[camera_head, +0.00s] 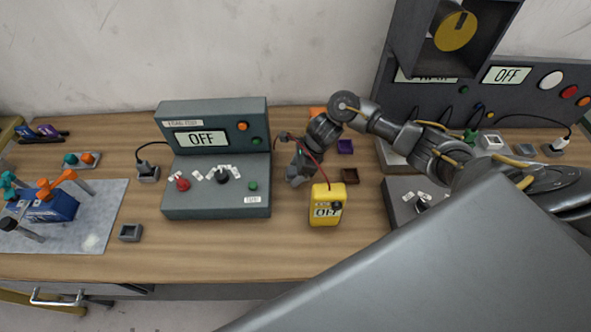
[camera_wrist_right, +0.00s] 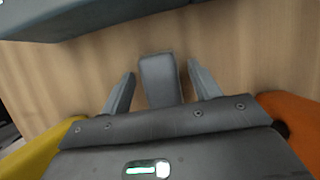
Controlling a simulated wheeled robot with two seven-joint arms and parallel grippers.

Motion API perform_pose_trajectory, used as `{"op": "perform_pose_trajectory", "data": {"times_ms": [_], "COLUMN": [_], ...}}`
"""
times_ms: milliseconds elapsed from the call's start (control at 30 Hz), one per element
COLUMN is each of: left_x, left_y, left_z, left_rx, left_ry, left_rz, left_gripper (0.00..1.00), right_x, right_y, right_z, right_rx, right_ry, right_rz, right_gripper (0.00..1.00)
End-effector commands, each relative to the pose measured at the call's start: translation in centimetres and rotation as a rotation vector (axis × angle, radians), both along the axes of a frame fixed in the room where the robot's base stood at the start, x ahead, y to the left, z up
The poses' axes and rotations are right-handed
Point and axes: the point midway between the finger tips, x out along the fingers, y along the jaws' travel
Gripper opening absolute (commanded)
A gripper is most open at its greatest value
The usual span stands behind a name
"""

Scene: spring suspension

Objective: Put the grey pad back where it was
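A small grey pad (camera_wrist_right: 161,80), a rounded block, shows between the fingers of my right gripper (camera_wrist_right: 160,75) in the right wrist view. The fingers stand apart on either side of it, with a narrow gap visible on each side. I cannot tell whether it rests on the table or is raised. In the head view my right gripper (camera_head: 293,180) points down, just right of the ESR tester console (camera_head: 217,190) and left of the yellow meter (camera_head: 322,212). The pad is not clear there. My left gripper is out of view.
A small grey socket block (camera_head: 130,232) lies at the front left, and another (camera_head: 148,172) beside the console has a cable. A grey mat (camera_head: 108,205) with tools is at left.

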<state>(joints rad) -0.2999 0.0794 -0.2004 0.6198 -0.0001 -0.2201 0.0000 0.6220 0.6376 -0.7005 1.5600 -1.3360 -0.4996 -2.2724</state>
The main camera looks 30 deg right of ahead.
Motion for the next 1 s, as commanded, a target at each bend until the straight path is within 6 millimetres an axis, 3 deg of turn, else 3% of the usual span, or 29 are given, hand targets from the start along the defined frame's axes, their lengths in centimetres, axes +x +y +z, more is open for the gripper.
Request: {"op": "perform_pose_trajectory", "data": {"times_ms": [267, 333, 700, 1000], "left_x": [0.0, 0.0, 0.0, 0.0], "left_y": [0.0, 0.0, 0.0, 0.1], "left_z": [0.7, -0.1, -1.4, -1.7], "left_rx": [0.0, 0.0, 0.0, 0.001], "left_ry": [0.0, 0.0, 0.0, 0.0], "left_rz": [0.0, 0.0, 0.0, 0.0], "left_gripper": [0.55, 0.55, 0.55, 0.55], "right_x": [0.0, 0.0, -1.3, -2.1], "right_y": [0.0, -0.4, -3.1, -4.1], "right_z": [0.6, 1.0, 8.2, 11.1], "right_rx": [0.0, -0.001, -0.004, -0.001], "right_ry": [0.0, -0.004, -0.008, 0.0], "right_rz": [-0.001, 0.001, 0.002, 0.0], "right_gripper": [0.62, 0.62, 0.62, 0.62]}}
